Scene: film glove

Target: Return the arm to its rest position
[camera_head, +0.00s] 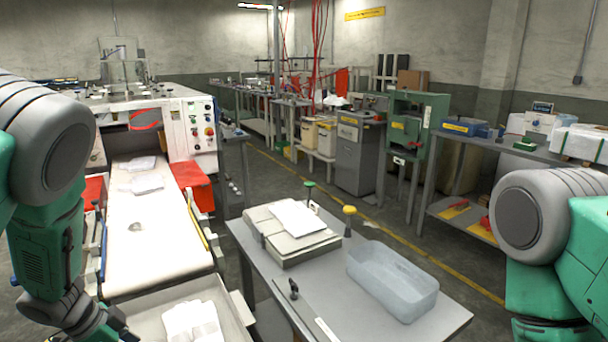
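My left arm (45,235) hangs down along the left edge in green and grey. Its dark end, where the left gripper (120,325) begins, is at the bottom edge beside the white bin. The fingers are cut off or too small to read. My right arm (555,230) is at the right edge, its upper part bent down out of the frame. My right gripper is out of view.
A conveyor (150,235) carries clear film pieces. Below it a bin (228,318) holds white gloves or film. A grey table (430,318) holds a sealer (310,248) and an empty translucent tub (392,283). A shelf bench (470,145) stands behind my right arm.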

